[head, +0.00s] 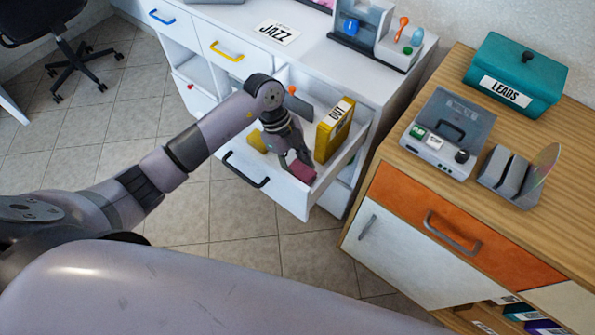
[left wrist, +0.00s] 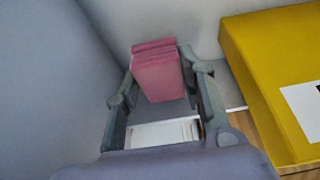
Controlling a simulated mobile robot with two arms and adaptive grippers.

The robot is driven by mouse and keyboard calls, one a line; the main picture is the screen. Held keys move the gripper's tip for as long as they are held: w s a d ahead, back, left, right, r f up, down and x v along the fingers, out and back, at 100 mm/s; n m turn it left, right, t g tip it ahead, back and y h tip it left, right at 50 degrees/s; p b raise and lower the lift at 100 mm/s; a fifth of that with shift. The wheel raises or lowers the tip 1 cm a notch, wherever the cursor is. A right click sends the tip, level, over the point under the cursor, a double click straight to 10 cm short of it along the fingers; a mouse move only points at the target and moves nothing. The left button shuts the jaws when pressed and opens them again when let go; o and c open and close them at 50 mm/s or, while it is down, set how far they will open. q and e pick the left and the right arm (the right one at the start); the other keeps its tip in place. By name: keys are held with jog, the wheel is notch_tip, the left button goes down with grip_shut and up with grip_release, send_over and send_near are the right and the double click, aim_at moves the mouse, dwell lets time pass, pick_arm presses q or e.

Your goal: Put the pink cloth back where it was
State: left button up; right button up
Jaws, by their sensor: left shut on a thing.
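The pink cloth (left wrist: 158,75) is a folded block between the fingers of my left gripper (left wrist: 160,92) in the left wrist view. In the head view the pink cloth (head: 301,170) shows at the tip of my left gripper (head: 297,161), inside the open white drawer (head: 292,199), near its front wall. The gripper is shut on the cloth. I cannot tell whether the cloth touches the drawer floor. My right gripper is not in view.
A yellow box labelled OUT (head: 334,130) stands upright in the drawer, just right of my gripper; it also shows in the left wrist view (left wrist: 270,80). A smaller yellow thing (head: 257,141) lies left of the gripper. A wooden-topped cabinet (head: 408,170) stands to the right.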

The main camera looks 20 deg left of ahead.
aim_at(294, 165)
pick_arm(q)
jog(key=shift+f, duration=1.6)
jog(key=o, duration=1.1)
jog(key=v, duration=1.2)
jog(key=shift+d+r, duration=0.1)
